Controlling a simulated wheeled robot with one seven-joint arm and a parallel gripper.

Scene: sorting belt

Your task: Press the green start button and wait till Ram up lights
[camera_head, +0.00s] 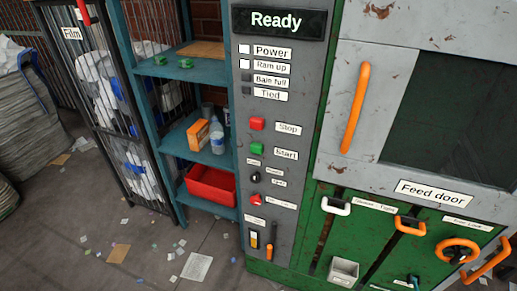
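The green start button (257,148) is on a grey control panel (287,210), left of the label "Start" and below the red stop button (257,124). The Ram up lamp (245,64) is white and looks lit, like the Power lamp (244,49) above it. The Bale full lamp (246,77) and the Tied lamp (246,91) are dark. The display (278,20) at the top of the panel reads "Ready". My gripper is not in view, and nothing covers the start button.
More handles stick out below. A blue shelf (172,70) holds a red bin (210,186) and a bottle (217,136). Scraps litter the floor.

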